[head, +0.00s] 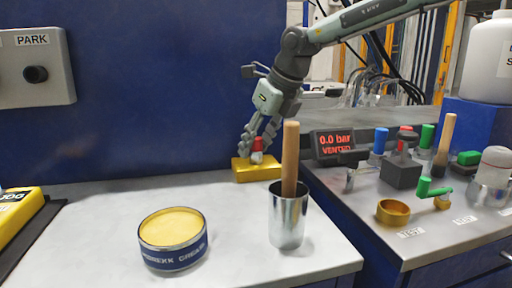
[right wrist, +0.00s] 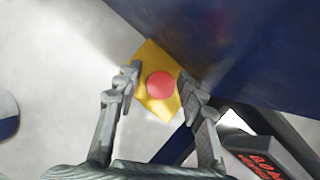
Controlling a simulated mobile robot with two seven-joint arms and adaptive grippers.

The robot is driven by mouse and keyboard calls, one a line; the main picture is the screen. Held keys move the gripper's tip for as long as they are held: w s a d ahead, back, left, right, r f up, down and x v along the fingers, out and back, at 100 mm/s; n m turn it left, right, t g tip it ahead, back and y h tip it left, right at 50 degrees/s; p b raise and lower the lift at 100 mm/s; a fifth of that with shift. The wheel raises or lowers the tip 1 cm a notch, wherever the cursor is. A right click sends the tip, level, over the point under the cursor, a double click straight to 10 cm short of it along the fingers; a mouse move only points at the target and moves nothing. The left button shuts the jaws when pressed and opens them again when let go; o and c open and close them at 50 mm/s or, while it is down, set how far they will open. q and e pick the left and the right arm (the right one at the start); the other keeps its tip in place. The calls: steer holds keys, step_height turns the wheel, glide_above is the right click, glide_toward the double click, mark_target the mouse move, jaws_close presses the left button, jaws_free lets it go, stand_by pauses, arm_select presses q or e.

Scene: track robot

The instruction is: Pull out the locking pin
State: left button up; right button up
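The locking pin appears to be the red round knob (head: 257,144) on a yellow block (head: 243,172) at the back of the grey bench, near the blue wall. My right gripper (head: 258,150) reaches down over the block from above right. In the right wrist view the knob (right wrist: 161,85) lies between the two fingertips (right wrist: 159,84), with yellow showing on both sides of it. The gripper is open around the knob, not visibly touching it. The pin's shaft is hidden. My left gripper is not in view.
A metal cup (head: 288,220) with a wooden handle stands just in front of the block. A yellow grease tin (head: 172,240) is at front left. A pressure display (head: 337,145) reading "0.0 bar VENTED" and several tools stand on the right bench.

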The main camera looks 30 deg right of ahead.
steer(key=shift+b, duration=0.3)
stand_by(0.5)
jaws_close()
stand_by(0.7)
steer(key=shift+o, duration=1.3)
jaws_free()
